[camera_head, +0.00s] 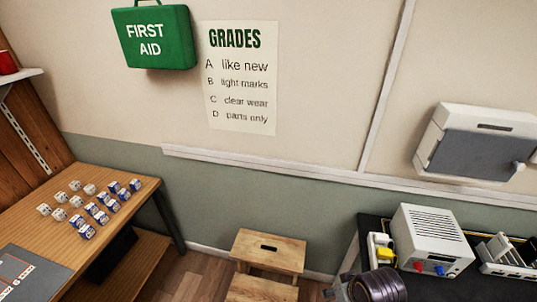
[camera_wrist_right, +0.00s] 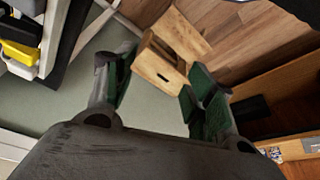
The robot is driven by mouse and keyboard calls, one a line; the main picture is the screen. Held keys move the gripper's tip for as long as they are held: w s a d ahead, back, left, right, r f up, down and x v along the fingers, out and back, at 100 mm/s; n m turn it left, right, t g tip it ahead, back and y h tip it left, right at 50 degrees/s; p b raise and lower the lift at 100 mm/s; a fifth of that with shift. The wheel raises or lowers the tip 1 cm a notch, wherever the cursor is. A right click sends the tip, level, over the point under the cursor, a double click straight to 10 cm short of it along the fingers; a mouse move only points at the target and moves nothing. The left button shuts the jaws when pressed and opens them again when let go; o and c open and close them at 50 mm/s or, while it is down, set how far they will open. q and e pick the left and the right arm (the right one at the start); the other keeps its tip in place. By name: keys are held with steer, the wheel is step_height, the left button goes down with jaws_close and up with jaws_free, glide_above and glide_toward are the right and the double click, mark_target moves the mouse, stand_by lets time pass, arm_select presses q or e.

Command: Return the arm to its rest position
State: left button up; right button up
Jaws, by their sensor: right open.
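My right gripper (camera_wrist_right: 160,72) shows in the right wrist view with its two green-padded fingers spread apart. Nothing is between the fingers. Beyond them are the floor and a wooden step stool (camera_wrist_right: 157,66). In the head view a dark rounded link of my own arm shows at the bottom, in front of the dark table on the right. The right gripper's fingers do not show in the head view. My left gripper is in neither view.
A wooden table (camera_head: 133,186) with several small white and blue boxes and a grey mat (camera_head: 30,272) stands at left. The wooden stool (camera_head: 268,247) stands between the tables. At right, a white device (camera_head: 430,238) and a yellow item (camera_head: 381,246) sit on the dark table.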

steer(key=s+d+f+g+b, duration=0.1)
steer(key=s+f, duration=0.1)
steer(key=f, duration=1.5)
steer(key=s+d+f+b, duration=0.1)
steer(key=s+d+f, duration=0.1)
steer(key=f, duration=1.6)
steer(key=s+d+f, duration=0.1)
steer(key=s+f, duration=0.9)
steer(key=s, duration=0.1)
steer(key=s+d+f+g, duration=0.1)
steer(key=s+d+f, duration=0.1)
steer(key=s+f, duration=0.8)
steer(key=shift+s+d+f+g+h+b, duration=0.3)
steer(key=shift+s+f+h+b, duration=0.1)
steer(key=shift+s+b, duration=0.1)
